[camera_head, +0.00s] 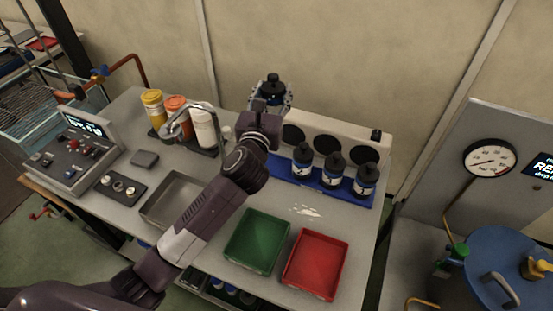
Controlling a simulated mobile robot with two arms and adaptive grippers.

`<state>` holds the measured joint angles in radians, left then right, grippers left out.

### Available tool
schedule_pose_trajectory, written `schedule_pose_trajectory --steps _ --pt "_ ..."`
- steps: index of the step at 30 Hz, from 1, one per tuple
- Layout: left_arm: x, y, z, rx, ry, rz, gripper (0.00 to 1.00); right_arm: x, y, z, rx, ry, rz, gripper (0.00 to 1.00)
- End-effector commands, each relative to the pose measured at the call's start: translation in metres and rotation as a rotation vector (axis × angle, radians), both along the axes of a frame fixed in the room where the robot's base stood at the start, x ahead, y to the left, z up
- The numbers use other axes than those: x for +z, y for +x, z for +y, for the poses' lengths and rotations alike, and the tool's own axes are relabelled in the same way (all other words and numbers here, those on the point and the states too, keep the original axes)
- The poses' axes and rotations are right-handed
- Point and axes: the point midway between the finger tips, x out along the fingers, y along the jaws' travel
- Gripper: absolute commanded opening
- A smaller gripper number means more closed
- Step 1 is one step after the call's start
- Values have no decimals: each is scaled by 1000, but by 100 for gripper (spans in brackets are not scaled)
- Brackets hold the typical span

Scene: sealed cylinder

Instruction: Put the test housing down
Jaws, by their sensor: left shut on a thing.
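My left gripper (272,99) is shut around the test housing (272,82), a small dark bottle-like body with a black cap and a bluish side. It is upright at the back of the bench, in front of the wall and by the left end of a pale unit with dark round openings (331,146). My gripper and wrist hide its lower part, so I cannot tell whether its base touches anything. Several similar bodies stand to the right, among them one (302,160) in the blue tray (283,171). My right gripper is not in view.
A green tray (257,242) and a red tray (316,264) sit empty at the front. A grey metal tray (173,199) lies beside my arm. Jars (152,106) and a curved metal spout (190,108) stand left. A pale spill (306,210) marks the bench.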

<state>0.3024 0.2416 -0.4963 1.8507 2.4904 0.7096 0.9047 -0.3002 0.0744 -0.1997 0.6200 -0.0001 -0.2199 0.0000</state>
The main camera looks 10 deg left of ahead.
Motion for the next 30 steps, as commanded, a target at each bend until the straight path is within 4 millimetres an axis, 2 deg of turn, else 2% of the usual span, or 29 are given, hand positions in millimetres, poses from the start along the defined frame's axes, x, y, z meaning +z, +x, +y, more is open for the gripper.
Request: schedule_pose_trajectory --steps 7,15,18,25,30 --pt "-58 0 0 0 1 5 2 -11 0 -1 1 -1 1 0" --pt "-127 0 -1 -1 1 1 2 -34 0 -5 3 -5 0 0" --pt "-142 0 -1 -1 1 0 2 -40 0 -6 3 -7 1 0" --pt "-160 0 -1 -1 0 -1 2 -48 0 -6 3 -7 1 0" --pt "-187 1 0 0 2 -1 2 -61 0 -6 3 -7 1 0"
